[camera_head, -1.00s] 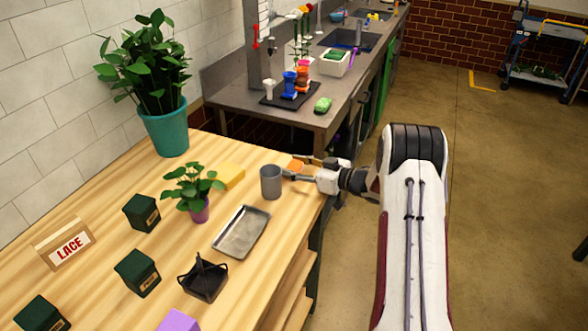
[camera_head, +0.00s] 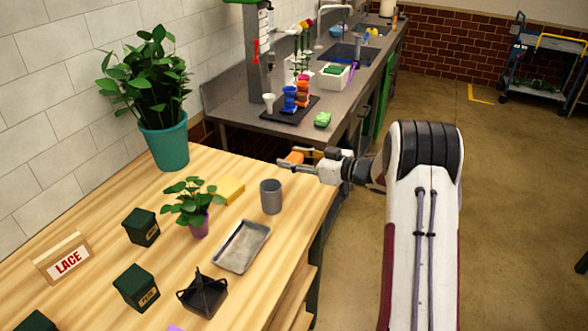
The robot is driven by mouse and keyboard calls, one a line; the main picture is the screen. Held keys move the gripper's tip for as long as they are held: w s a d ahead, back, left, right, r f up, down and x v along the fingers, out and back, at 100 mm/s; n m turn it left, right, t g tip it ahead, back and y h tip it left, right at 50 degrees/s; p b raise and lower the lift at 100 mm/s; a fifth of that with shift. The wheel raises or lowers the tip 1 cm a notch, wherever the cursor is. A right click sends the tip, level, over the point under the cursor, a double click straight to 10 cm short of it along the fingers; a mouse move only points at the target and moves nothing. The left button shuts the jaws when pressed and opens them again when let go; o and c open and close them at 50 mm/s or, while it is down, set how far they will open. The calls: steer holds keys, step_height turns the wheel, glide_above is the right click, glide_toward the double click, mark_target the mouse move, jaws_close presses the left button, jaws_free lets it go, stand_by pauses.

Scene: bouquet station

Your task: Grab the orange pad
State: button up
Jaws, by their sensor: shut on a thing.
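The orange pad (camera_head: 294,157) is between the fingertips of my gripper (camera_head: 298,161), near the table's back right corner. My gripper is shut on it and reaches in from the right. The pad appears held above the tabletop, in front of the dark counter side. The fingers hide part of the pad.
A grey cup (camera_head: 271,196) stands just below my gripper in the picture. A yellow pad (camera_head: 230,189), a small potted plant (camera_head: 194,205), a metal tray (camera_head: 243,246) and a black basket (camera_head: 204,295) are on the wooden table. A green sponge (camera_head: 322,119) lies on the counter behind.

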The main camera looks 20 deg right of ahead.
steer(key=shift+r, duration=0.95)
